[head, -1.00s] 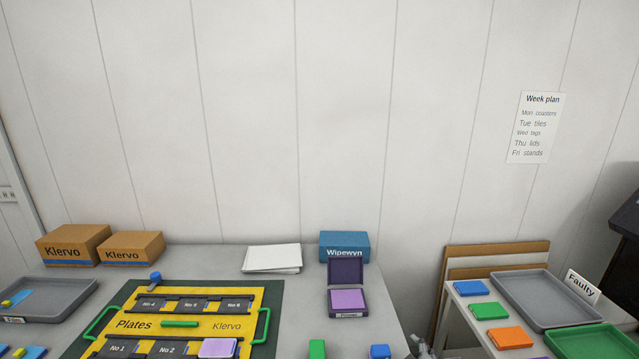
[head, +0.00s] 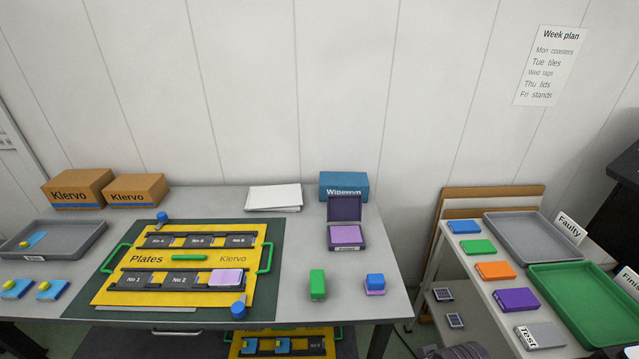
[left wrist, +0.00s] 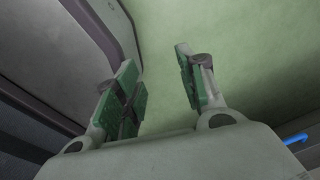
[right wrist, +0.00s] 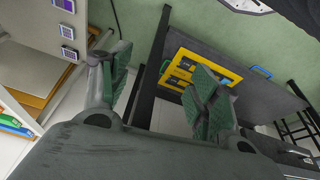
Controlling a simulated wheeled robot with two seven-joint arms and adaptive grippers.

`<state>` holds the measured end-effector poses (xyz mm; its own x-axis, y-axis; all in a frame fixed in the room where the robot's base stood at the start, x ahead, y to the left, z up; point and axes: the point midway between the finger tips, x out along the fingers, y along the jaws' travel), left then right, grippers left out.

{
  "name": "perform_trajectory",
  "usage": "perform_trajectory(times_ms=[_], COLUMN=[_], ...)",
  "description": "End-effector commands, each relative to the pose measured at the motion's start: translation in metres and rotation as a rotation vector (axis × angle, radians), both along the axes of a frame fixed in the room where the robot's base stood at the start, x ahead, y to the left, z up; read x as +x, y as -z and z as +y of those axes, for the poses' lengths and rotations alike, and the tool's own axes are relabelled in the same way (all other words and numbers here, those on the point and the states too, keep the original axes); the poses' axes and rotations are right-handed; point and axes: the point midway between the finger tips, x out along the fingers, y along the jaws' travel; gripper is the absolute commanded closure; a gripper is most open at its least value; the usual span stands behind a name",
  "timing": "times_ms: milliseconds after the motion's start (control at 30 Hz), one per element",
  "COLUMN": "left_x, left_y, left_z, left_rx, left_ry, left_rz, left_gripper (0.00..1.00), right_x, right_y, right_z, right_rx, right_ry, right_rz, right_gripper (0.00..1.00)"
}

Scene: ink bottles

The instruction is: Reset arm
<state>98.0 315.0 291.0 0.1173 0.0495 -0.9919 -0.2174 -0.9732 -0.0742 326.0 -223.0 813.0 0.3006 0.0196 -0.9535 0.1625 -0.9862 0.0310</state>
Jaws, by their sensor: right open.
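My left gripper (left wrist: 155,58) shows in the left wrist view with its two green-padded fingers apart and nothing between them. My right gripper (right wrist: 161,60) shows in the right wrist view, also open and empty, its fingers wide apart. Behind its fingers are the table's dark legs and a lower yellow plate board (right wrist: 200,72). Neither gripper's fingers show in the head view. A dark ribbed part, which may be mine, shows at the bottom right of that view.
The grey table (head: 300,225) holds a yellow Plates board (head: 120,283), a purple stamp pad (head: 346,235), a green block (head: 317,283), a blue-topped stamp (head: 375,283) and a grey tray (head: 85,238). A side stand at right bears a green tray (head: 575,300) and a grey tray (head: 525,228).

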Motion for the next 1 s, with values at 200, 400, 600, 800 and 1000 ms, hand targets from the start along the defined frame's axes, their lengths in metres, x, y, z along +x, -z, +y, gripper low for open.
perform_trajectory(times_ms=[200, 400, 600, 800, 1000], left_x=[-0.011, -0.011, -0.005, 0.004, 0.006], left_y=[-0.006, -0.013, -0.025, -0.038, -0.050], left_z=[0.000, -0.002, -0.006, -0.014, -0.023], left_rx=[0.000, -0.002, -0.007, -0.015, -0.024], left_ry=[-0.001, 0.000, -0.002, -0.002, -0.003], left_rz=[0.013, 0.013, 0.007, -0.004, -0.006], left_gripper=[0.60, 0.60, 0.60, 0.60, 0.60], right_x=[0.007, 0.012, 0.017, 0.017, 0.012], right_y=[0.017, 0.039, 0.074, 0.115, 0.155], right_z=[0.001, 0.002, 0.003, 0.004, 0.004], right_rx=[-0.002, -0.003, -0.004, -0.004, -0.005], right_ry=[-0.003, -0.005, -0.007, -0.010, -0.013], right_rz=[0.005, 0.016, 0.032, 0.048, 0.065], right_gripper=[0.38, 0.38, 0.38, 0.38, 0.38])
